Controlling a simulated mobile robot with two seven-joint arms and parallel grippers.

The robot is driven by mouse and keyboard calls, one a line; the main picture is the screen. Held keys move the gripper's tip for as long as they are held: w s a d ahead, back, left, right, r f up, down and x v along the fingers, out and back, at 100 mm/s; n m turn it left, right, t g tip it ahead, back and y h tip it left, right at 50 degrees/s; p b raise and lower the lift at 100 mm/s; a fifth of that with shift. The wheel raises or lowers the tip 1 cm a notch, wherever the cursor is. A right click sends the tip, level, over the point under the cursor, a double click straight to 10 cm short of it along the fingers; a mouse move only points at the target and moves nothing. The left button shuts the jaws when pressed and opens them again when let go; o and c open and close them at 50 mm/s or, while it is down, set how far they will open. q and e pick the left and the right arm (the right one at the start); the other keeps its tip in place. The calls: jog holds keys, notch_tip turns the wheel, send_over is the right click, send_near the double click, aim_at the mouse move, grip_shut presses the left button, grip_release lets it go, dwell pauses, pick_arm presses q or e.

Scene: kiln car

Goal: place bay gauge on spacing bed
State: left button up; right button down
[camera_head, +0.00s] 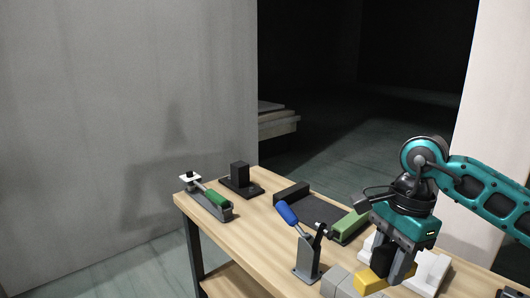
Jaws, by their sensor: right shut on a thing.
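My right gripper (394,272) is at the lower right, pointing down, shut on a yellow block (369,283) that I take to be the bay gauge. The fingers hide part of the block. Grey blocks (336,281) sit close to its left side, and a white stepped piece (432,272) is behind and to its right. I cannot tell whether the yellow block touches them. A dark flat bed (315,208) with a raised black end lies farther back; I cannot tell for sure which piece is the spacing bed. My left gripper is not in view.
A blue-handled clamp (306,257) stands upright left of the grey blocks. A green block (348,227) lies by the dark bed. A green-handled tool (212,202) and a black block on a base (239,179) are at the table's left end. Bare wooden tabletop (255,215) lies between.

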jog(key=s+a+f+n+g+h, duration=0.1)
jog(key=s+f+n, duration=0.3)
jog(key=n, duration=1)
jog(key=shift+a+f, duration=0.4)
jog(key=shift+f, duration=0.3)
jog(key=shift+a, duration=0.1)
